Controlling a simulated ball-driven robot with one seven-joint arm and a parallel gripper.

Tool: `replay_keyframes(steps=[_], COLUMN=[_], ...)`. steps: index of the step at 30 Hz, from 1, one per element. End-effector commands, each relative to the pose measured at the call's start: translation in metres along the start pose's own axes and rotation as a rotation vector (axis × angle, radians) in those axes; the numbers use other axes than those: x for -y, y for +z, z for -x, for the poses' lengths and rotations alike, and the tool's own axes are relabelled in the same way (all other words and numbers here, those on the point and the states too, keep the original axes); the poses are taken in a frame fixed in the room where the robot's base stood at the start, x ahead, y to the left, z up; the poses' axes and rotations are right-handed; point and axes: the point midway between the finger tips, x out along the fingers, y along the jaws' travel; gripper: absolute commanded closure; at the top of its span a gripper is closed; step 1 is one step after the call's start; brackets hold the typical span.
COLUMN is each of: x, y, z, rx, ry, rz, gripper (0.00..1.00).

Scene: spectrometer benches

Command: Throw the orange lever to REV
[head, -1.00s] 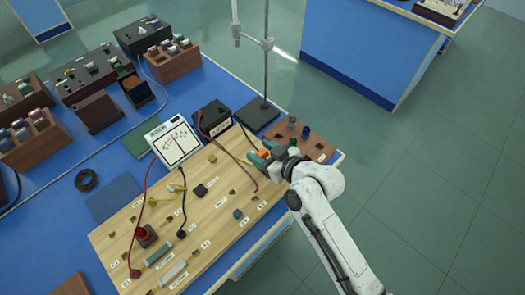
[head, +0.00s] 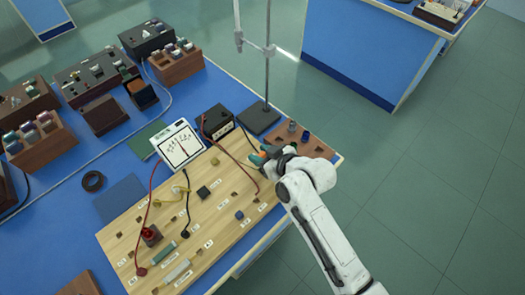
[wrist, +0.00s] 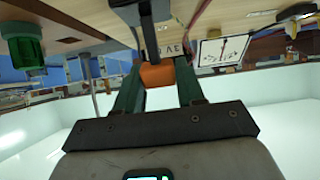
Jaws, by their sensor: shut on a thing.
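The orange lever knob (wrist: 158,75) sits between the two green fingers of my gripper (wrist: 160,83) in the wrist view, with a dark shaft running from it towards the board. My gripper is shut on the knob. In the head view my gripper (head: 258,156) is at the right part of the wooden board (head: 218,217), beside the black box, and a little orange (head: 263,153) shows there. A small label (wrist: 170,50) lies close to the lever in the wrist view, upside down and partly hidden. The lever's base is hidden in the head view.
A white meter (head: 180,145) and a black box (head: 216,120) with cables stand behind the board. A metal stand (head: 267,75) rises near my gripper. A brown peg block (head: 313,146) lies to the right. A green cylinder (wrist: 23,48) shows in the wrist view.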

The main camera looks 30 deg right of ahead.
Motion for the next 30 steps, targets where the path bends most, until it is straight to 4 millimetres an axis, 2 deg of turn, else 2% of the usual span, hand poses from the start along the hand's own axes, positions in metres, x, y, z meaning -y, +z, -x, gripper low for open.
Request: replay_keyframes(steps=[8,9,15,23,26,30], x=[0.0,0.0,0.0,0.0,0.0,0.0], y=[0.0,0.0,0.0,0.0,0.001,0.002], z=[-0.001,-0.001,0.0,0.001,0.007,0.026], rx=[0.001,0.001,0.0,0.0,0.0,0.0], ry=[0.0,0.0,0.0,0.0,0.001,0.001], rz=[0.0,0.0,0.0,0.0,0.0,0.001], gripper=[0.92,0.58,0.4,0.4,0.4,0.4])
